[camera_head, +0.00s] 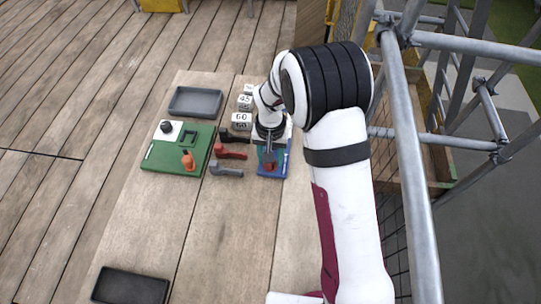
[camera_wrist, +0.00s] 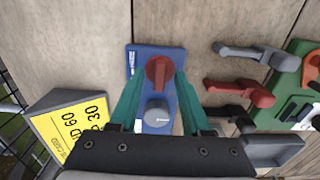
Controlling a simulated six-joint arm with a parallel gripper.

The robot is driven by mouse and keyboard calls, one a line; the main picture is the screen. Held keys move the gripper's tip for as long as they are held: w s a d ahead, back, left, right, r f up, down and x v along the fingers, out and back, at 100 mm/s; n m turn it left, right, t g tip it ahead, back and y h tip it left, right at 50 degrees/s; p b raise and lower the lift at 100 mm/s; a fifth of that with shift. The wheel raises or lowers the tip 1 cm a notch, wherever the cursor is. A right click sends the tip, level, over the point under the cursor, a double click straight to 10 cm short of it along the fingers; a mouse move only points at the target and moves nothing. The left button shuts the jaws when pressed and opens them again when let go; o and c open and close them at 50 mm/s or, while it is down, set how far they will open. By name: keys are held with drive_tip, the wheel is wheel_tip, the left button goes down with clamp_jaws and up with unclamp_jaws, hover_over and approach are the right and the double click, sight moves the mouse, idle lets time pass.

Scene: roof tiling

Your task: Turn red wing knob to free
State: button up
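The red wing knob (camera_wrist: 159,72) sits on a blue board (camera_wrist: 141,55) in the wrist view, its wing running roughly up and down the picture. A round grey knob (camera_wrist: 157,112) is on the same board, nearer my gripper's base. My gripper (camera_wrist: 161,74) is open, with one teal finger on each side of the red knob. I cannot tell whether the fingers touch it or how high they are. In the head view, my gripper (camera_head: 268,152) is over the blue board (camera_head: 272,172), partly hiding it, and a bit of the red knob (camera_head: 269,165) shows.
Beside the board lie a red lever handle (camera_wrist: 240,92), a grey one (camera_wrist: 258,55) and a black one (camera_wrist: 230,113). A yellow-faced sign block (camera_wrist: 72,127) stands opposite. A green board (camera_head: 160,157), numbered blocks (camera_head: 241,121) and a grey tray (camera_head: 195,102) are on the tabletop.

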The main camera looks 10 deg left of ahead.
drive_tip(key=shift+r, duration=0.1)
wheel_tip(320, 180, up, 16)
drive_tip(key=shift+f, duration=0.2)
idle(0.3)
drive_tip(key=s+d+r+m, duration=0.2)
drive_tip(key=s+d+r, duration=0.2)
drive_tip(key=s+d, duration=0.2)
drive_tip(key=s+d+m+y, duration=0.1)
drive_tip(key=s+d, duration=0.2)
drive_tip(key=s, duration=0.7)
drive_tip(key=s+d+m, duration=0.2)
drive_tip(key=s+d, duration=0.1)
drive_tip(key=s, duration=0.6)
drive_tip(key=shift+s+d+f+y, duration=0.3)
drive_tip(key=shift+s+f+y, duration=0.05)
drive_tip(key=shift+y, duration=0.05)
